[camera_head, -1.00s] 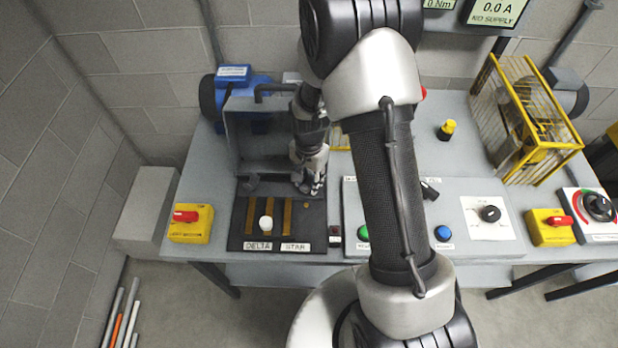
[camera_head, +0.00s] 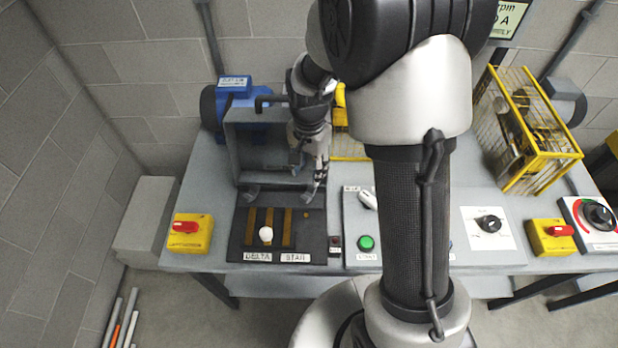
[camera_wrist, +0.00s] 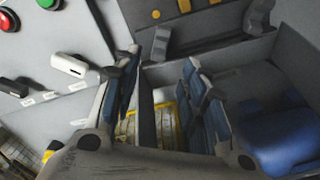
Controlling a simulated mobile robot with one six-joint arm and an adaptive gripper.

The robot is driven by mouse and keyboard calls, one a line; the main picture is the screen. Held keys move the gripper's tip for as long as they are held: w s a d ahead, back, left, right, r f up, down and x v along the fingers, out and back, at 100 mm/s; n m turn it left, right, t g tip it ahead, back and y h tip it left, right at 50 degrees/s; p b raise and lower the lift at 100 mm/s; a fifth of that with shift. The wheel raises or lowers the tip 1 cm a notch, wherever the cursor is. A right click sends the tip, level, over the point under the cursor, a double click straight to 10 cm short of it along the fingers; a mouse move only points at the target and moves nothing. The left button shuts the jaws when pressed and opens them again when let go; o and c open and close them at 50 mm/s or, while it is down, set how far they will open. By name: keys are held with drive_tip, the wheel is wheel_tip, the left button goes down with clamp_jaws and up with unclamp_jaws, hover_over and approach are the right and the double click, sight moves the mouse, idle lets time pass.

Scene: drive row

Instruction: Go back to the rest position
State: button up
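The white knob (camera_head: 265,234) stands on the panel near the DELTA label, clear of the gripper. My arm hides part of the control panel to the right.
A yellow cage (camera_head: 545,168) stands at the right, a blue motor (camera_head: 236,92) behind the box. A yellow isolator (camera_head: 191,228) with a red handle sits at the left.

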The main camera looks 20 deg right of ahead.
drive_tip(key=shift+r, duration=0.9)
drive_tip(key=s+r+n+t, duration=0.1)
drive_tip(key=s+r+n, duration=0.25)
drive_tip(key=r, duration=0.65)
drive_tip(key=s+r+n+t, duration=0.1)
drive_tip(key=s+r+n, duration=0.2)
drive_tip(key=s, duration=0.6)
drive_tip(key=s+r+n+t, duration=0.2)
drive_tip(key=s+r, duration=0.4)
drive_tip(key=s, duration=0.3)
drive_tip(key=shift+r+n+t, duration=0.25)
drive_tip(key=shift+n+t, duration=0.05)
drive_tip(key=shift+n, duration=0.35)
drive_tip(key=shift+a, duration=0.1)
drive_tip(key=shift+c, duration=0.5)
